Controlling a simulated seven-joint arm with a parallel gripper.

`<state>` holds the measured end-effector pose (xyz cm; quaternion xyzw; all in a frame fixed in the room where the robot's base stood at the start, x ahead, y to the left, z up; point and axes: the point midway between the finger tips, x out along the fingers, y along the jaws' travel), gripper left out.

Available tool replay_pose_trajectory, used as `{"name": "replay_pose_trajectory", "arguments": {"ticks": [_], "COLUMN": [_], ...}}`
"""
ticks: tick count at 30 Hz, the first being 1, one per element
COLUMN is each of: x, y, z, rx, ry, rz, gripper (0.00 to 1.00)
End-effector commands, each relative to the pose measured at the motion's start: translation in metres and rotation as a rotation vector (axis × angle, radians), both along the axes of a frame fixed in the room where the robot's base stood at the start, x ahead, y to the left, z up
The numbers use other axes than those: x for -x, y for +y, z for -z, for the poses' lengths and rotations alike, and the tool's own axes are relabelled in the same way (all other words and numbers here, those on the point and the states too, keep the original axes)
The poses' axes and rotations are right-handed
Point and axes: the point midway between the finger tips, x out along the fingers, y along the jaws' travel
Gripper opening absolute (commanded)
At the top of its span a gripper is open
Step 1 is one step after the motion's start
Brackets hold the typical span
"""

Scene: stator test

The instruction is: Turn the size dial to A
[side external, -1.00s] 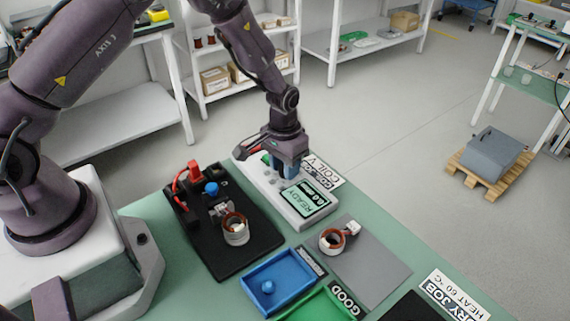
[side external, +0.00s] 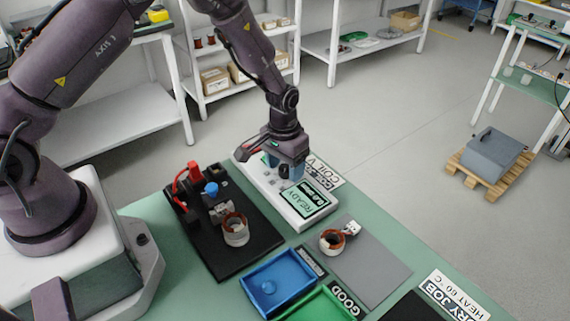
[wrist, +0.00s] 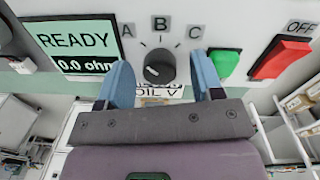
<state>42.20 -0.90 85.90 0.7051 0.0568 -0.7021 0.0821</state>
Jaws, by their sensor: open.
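The size dial is a round black knob (wrist: 158,68) on the tester's pale panel, under the letters A, B and C in the wrist view. A light mark shows on the knob, but I cannot tell which letter it points to. My gripper (wrist: 160,62) is open, with one blue finger on each side of the knob and a gap visible around it. In the side external view my gripper (side external: 289,174) is over the tester (side external: 306,218), and it hides the dial.
The tester's screen (wrist: 75,42) reads READY and 0.0 ohm. A green button (wrist: 224,63) and a red switch (wrist: 283,58) sit right of the dial. A black fixture (side external: 255,247) with a stator (side external: 236,235) stands beside the tester; another stator (side external: 331,242) lies on a grey mat (side external: 378,277).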

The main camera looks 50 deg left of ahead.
Motion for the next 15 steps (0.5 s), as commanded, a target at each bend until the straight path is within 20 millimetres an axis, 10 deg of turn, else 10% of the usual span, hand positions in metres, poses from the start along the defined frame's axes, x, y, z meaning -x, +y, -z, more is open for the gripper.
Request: {"name": "replay_pose_trajectory", "arguments": {"ticks": [15], "x": [0.000], "y": [0.003], "z": [-0.084], "rx": [0.000], "ry": [-0.005], "rz": [0.001], "gripper": [0.60]}}
